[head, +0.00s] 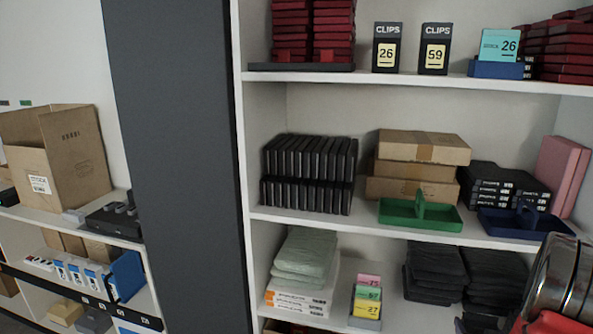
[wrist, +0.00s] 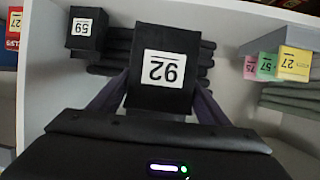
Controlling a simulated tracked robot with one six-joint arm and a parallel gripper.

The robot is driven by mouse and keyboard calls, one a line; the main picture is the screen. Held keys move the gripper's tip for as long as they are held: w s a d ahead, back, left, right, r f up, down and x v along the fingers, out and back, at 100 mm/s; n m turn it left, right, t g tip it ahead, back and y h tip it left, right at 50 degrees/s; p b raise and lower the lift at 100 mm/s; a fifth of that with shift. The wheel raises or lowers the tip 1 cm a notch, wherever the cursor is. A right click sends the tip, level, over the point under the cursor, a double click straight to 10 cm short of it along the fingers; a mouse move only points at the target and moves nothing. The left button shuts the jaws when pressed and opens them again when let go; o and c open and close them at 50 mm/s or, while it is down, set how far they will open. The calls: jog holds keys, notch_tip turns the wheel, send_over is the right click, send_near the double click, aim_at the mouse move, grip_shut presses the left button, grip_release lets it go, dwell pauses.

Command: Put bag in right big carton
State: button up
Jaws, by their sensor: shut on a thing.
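My gripper (wrist: 163,90) is shut on a black labelled item (wrist: 165,104), with a finger on each side of it. Its white label looks upside down in the wrist view. I cannot tell whether this item is a bag or a box. The gripper's fingertips are not seen in the head view, where only part of my arm shows at the lower right. A big open brown carton (head: 75,150) stands on the shelf at the far left of the head view. Only this one big open carton shows, and its inside is mostly hidden.
Dark folded packs (head: 435,265) lie stacked on the lower shelf, and also show behind the held item (wrist: 207,62). A second black labelled item (wrist: 88,28) stands nearby. A green tray (head: 420,214) sits on the middle shelf. A dark grey post (head: 180,150) separates the two shelf units.

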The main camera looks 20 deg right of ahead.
jog(key=w+a+r+n+t+y, duration=0.1)
jog(key=w+a+r, duration=0.2)
jog(key=w+a, duration=0.6)
jog(key=w+a+r+n+t+y, duration=0.1)
jog(key=w+a+r, duration=0.35)
jog(key=a, duration=0.95)
jog(key=w+a+r+n+y, duration=0.2)
jog(key=w+a+y, duration=0.1)
jog(key=a, duration=1)
jog(key=w+a+r+n+y, duration=0.1)
jog(key=w+a+n+y, duration=0.1)
jog(key=a, duration=1.2)
jog(key=shift+w+a+r+n+t+y, duration=0.3)
jog(key=shift+w+r+n+t+y, duration=0.15)
jog(key=shift+w, duration=0.2)
jog(key=shift+f, duration=0.1)
jog(key=s+f, duration=0.5)
jog(key=f, duration=0.1)
jog(key=shift+f, duration=0.15)
